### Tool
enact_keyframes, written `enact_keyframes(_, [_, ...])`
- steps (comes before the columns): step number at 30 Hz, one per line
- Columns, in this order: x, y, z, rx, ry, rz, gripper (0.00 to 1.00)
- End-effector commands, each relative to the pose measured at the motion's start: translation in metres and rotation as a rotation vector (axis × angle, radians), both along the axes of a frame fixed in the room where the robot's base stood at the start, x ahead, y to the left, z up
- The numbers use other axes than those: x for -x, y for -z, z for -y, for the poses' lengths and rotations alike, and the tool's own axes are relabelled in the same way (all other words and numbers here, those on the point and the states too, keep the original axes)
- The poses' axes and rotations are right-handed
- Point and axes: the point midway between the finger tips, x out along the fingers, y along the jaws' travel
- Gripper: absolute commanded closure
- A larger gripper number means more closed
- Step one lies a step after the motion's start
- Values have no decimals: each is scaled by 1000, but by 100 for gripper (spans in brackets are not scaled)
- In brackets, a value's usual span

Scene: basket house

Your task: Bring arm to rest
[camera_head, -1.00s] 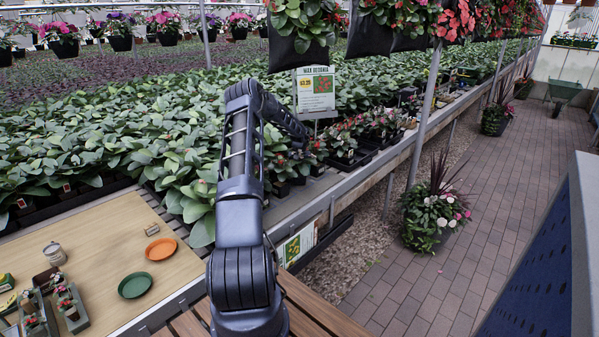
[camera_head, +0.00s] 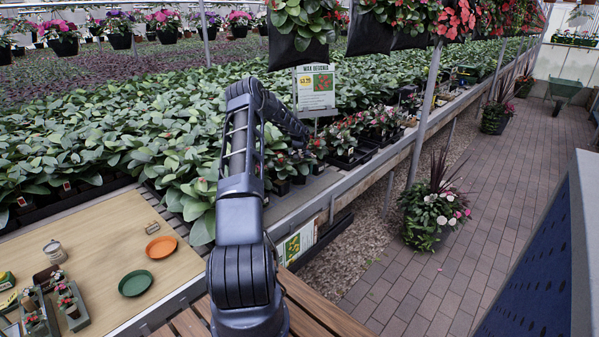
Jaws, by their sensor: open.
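My arm (camera_head: 240,200) rises from the bottom middle of the head view, bends at a high elbow, and its far part slopes down to the right over the plant bench. I cannot make out the gripper or its fingers at the far end of the arm. No object shows in the arm's grasp.
A wooden table (camera_head: 105,240) at the left bears an orange saucer (camera_head: 161,247), a green saucer (camera_head: 135,283), a small tin (camera_head: 55,251) and potted plants. A plant bench, a price sign (camera_head: 315,92) and hanging pots (camera_head: 300,45) surround the arm.

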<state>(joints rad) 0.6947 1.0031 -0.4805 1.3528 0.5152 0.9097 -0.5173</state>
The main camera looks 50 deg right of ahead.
Motion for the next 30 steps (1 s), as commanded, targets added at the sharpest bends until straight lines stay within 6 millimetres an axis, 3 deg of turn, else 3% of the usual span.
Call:
enact_keyframes(15, [0, -66, 1, 2, 0, 2, 0])
enact_keyframes(26, [-1, -74, -2, 0, -2, 0, 0])
enact_keyframes(30, [-9, -88, -18, -6, -19, -1, 0])
